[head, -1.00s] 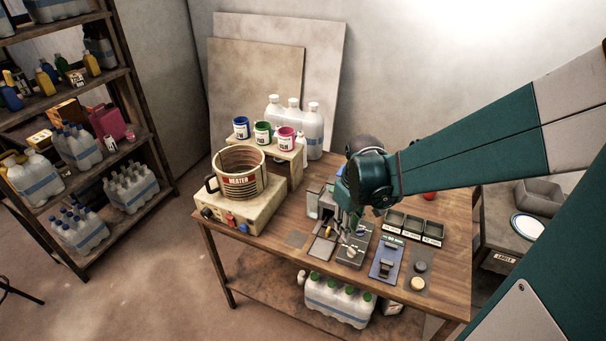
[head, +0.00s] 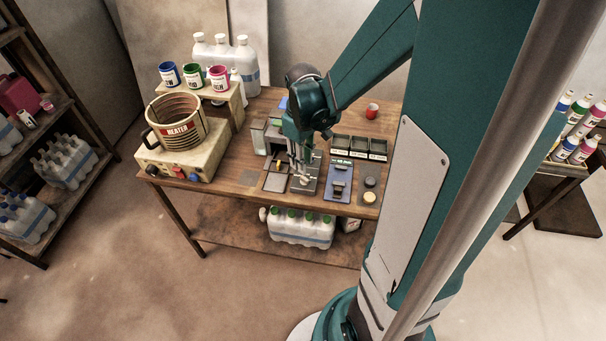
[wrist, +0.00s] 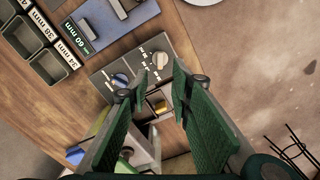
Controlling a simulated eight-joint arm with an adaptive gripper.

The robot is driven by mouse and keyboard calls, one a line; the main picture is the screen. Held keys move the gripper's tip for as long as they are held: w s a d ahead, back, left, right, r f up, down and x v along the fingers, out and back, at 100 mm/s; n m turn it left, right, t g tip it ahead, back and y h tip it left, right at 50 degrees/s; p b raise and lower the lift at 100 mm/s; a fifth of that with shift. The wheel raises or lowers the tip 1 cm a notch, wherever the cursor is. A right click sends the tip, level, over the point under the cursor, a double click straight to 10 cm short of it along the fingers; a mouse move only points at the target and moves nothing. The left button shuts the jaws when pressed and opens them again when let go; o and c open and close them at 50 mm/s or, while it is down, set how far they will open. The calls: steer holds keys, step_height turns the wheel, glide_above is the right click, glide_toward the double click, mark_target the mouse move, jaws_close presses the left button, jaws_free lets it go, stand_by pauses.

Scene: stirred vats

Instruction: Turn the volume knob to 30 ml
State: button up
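A dark grey panel (head: 311,170) with a pale knob (head: 304,179) lies on the wooden workbench. In the wrist view the panel carries a blue-marked knob (wrist: 121,80) and a pale grey knob (wrist: 160,59), with white tick marks around them. The labels are too small to read, so I cannot tell which knob is for volume. My gripper (wrist: 160,72) is open, pointing down over the panel. In the wrist view the pale knob shows between the fingertips; I cannot tell whether they touch it. In the head view my gripper (head: 299,166) hides part of the panel.
A blue panel (head: 338,182) and a panel with round buttons (head: 370,190) lie to the right. Black trays (head: 360,147) stand behind. A heater pot (head: 178,123) stands on a box at the left. A dispenser-like device (head: 266,137) stands close beside my gripper.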

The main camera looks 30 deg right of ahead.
mark_target(303, 177)
steer(key=shift+f+b, duration=0.55)
steer(key=shift+f, duration=3.3)
steer(key=shift+c, duration=0.2)
jaws_close()
